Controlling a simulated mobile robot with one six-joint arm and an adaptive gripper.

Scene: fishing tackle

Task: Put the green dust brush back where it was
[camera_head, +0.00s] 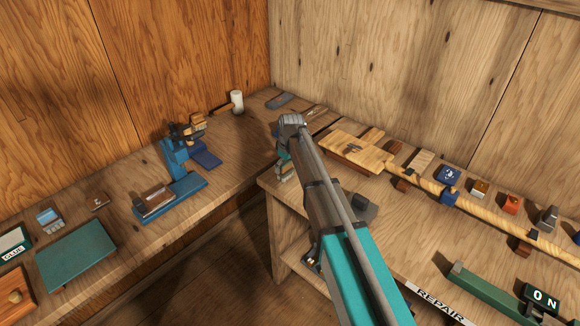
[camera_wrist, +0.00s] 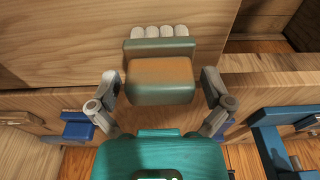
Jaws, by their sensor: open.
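In the wrist view, a brush-like block (camera_wrist: 160,80) has a dull green body, an orange-brown face and several pale tufts at its far end. It appears to be the green dust brush. My gripper (camera_wrist: 160,86) is open, with one finger on each side of the block and a small gap visible at both sides. In the head view my gripper (camera_head: 284,168) is low by the near left corner of the right bench, mostly hidden behind my arm. I cannot tell there what the block rests on.
The left bench holds a blue vise-like tool (camera_head: 180,180), a white-headed mallet (camera_head: 237,101) and a green mat (camera_head: 76,254). On the right bench (camera_head: 400,235) lie a long wooden rod (camera_head: 420,182), a wooden board (camera_head: 350,152) and a dark green tool (camera_head: 485,288).

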